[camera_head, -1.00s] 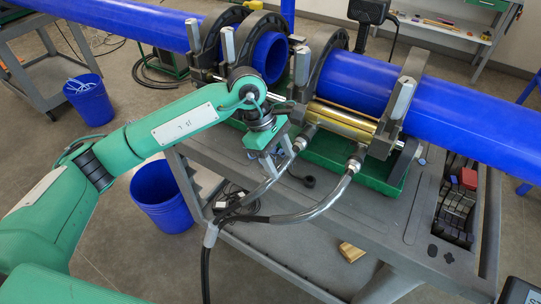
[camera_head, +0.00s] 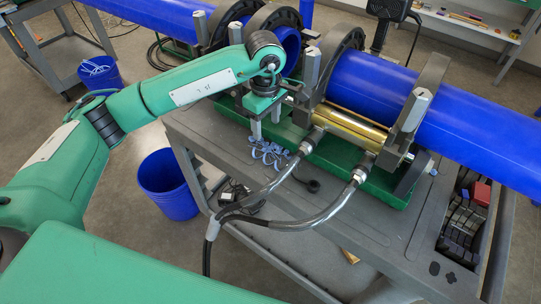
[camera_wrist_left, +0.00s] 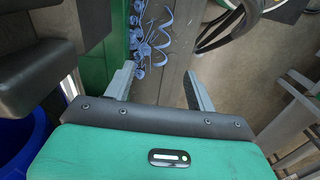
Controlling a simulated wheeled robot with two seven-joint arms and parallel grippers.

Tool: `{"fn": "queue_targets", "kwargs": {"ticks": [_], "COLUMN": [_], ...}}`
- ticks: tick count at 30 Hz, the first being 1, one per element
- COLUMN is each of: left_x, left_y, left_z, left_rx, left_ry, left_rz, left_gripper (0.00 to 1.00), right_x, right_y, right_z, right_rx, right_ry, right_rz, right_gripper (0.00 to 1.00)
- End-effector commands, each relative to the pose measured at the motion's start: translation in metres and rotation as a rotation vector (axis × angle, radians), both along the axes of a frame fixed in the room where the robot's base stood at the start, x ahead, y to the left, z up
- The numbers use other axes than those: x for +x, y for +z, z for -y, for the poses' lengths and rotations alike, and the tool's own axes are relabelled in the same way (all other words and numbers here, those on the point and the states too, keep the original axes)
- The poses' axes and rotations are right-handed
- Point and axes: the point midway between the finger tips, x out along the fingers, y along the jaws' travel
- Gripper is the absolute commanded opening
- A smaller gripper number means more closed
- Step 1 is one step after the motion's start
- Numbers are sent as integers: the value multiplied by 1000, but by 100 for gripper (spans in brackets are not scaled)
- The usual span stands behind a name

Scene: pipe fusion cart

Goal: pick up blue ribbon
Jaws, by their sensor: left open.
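The blue ribbon (camera_head: 268,153) is a loose heap of light blue curls on the grey cart top, beside the green base of the pipe machine. In the left wrist view the ribbon (camera_wrist_left: 152,38) lies beyond my fingertips, along the edge of a green surface. My left gripper (camera_head: 265,128) is open and empty, with its fingers pointing down just above and behind the ribbon in the head view. It also shows in the left wrist view (camera_wrist_left: 160,72), with the ribbon clear of both fingers. My right gripper is not in view.
Blue pipes (camera_head: 370,90) sit in dark clamps along the cart's back. Two black hoses (camera_head: 315,212) with metal fittings loop close to the ribbon's right. A tool tray (camera_head: 466,215) is at the cart's right end.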

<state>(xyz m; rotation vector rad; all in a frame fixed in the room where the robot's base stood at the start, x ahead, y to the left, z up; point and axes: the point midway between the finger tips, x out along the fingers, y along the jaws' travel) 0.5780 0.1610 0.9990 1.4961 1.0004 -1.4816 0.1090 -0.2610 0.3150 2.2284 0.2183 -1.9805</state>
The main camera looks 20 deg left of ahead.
Motion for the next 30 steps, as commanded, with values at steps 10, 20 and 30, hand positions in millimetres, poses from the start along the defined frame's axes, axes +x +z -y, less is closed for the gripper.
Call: {"fn": "queue_targets", "kwargs": {"ticks": [10, 20, 30], "left_x": [3, -3, -4], "left_y": [-62, -88, -120], "left_z": [0, -3, -4], "left_rx": [0, 1, 0], "left_ry": [2, 3, 2], "left_rz": [-6, -9, -5], "left_gripper": [56, 56, 56], "right_x": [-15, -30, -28], "right_y": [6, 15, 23], "right_z": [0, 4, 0], "right_rx": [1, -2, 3], "right_ry": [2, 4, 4], "right_rz": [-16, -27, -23], "right_gripper": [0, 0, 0]}}
